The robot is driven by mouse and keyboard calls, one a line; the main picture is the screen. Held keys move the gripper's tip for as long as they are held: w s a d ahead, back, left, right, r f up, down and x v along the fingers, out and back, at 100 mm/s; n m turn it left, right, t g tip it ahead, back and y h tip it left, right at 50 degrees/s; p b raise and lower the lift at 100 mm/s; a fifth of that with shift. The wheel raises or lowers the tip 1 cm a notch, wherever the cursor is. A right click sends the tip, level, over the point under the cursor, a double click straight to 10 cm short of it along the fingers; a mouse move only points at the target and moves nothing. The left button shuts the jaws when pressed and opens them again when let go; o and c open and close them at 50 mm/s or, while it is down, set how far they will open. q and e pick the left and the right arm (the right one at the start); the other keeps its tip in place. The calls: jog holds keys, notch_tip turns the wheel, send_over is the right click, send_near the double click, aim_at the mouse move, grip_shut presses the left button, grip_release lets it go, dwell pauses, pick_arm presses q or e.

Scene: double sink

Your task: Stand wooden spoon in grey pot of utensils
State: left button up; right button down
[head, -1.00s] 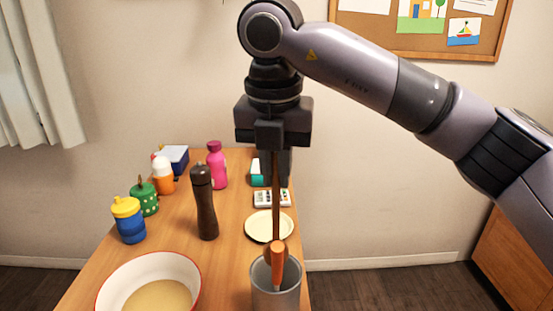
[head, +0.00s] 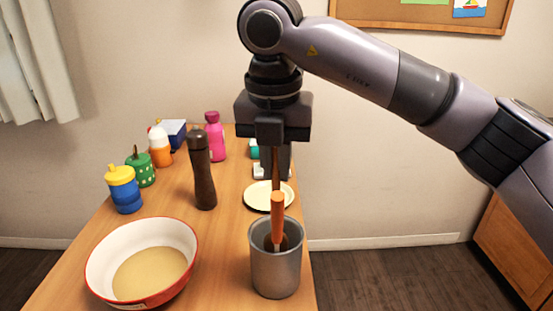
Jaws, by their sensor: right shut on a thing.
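The grey pot (head: 275,272) stands upright at the table's right edge, near the front. An orange-handled utensil (head: 278,220) stands in it and rises above the rim. My right gripper (head: 277,148) is above the pot, pointing down, shut on the brown wooden spoon (head: 275,168). The spoon hangs about upright, and its lower part passes behind the orange handle. Something dark brown shows inside the pot's mouth, but I cannot tell whether it is the spoon's lower end. My left gripper is not in view.
A red-rimmed bowl (head: 188,236) is left of the pot. A cream plate (head: 258,197) lies behind the pot. A dark pepper mill (head: 203,180), a pink bottle (head: 214,138) and several containers stand further back and left. Free tabletop lies between bowl and pot.

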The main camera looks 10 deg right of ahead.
jog(key=shift+f, duration=0.15)
jog(key=c, duration=1.1)
grip_release()
jog(key=shift+o, duration=0.2)
notch_tip(320, 180, up, 7)
jog(key=s, duration=0.1)
jog(key=shift+a, duration=0.25)
jog(key=shift+s, duration=0.1)
